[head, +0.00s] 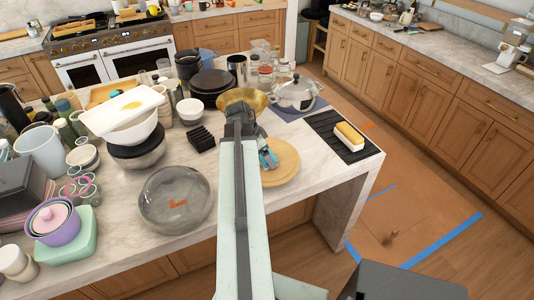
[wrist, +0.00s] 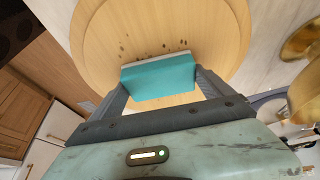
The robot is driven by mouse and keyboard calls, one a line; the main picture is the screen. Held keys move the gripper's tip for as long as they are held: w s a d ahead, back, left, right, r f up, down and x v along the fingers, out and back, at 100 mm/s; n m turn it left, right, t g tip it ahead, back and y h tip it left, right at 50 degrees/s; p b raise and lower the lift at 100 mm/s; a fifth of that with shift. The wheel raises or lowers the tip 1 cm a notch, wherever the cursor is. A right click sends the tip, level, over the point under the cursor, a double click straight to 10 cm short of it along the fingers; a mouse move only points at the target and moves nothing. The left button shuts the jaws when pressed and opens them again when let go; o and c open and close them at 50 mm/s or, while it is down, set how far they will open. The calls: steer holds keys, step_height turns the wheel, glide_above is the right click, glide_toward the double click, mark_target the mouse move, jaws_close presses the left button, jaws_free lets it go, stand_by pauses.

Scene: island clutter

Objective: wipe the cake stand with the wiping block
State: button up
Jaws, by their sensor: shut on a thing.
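The cake stand is a round, light wooden disc (head: 284,163) near the right end of the island, partly hidden by my arm. In the wrist view the cake stand (wrist: 222,25) fills the upper middle, with dark specks scattered on its top. My gripper (wrist: 161,87) is shut on the wiping block (wrist: 158,79), a teal block with a pale far edge. The block (head: 268,158) also shows in the head view, beside my arm over the left part of the stand. Specks show just beyond the block and at its left. I cannot tell whether the block touches the stand.
A gold bowl (head: 243,100) stands just behind the stand, and a steel pot (head: 294,93) behind that. A black mat (head: 325,121) with a butter-like block (head: 349,136) lies to the right. A glass dome (head: 174,199) stands at the left front. Clutter crowds the island's left.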

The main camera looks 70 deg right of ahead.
mark_target(282, 150)
steer(key=shift+w+a+f, duration=0.1)
steer(key=shift+w+a, duration=0.8)
steer(key=shift+a, duration=0.3)
steer(key=shift+w+a, duration=1.25)
steer(key=shift+w+d, duration=0.5)
steer(key=shift+s+d, duration=1.75)
steer(key=shift+d, duration=0.25)
steer(key=shift+s+d, duration=1.7)
steer(key=shift+d, duration=0.3)
steer(key=shift+s+d+f, duration=0.1)
steer(key=shift+s+d, duration=1.05)
steer(key=shift+d, duration=0.2)
steer(key=shift+w+a, duration=1.15)
steer(key=shift+a, duration=0.25)
steer(key=shift+w+a+f+b, duration=0.1)
steer(key=shift+w+a+b, duration=0.05)
steer(key=shift+w+a, duration=0.55)
steer(key=shift+w+a+b, duration=0.15)
steer(key=shift+w+a, duration=0.35)
steer(key=shift+a, duration=0.3)
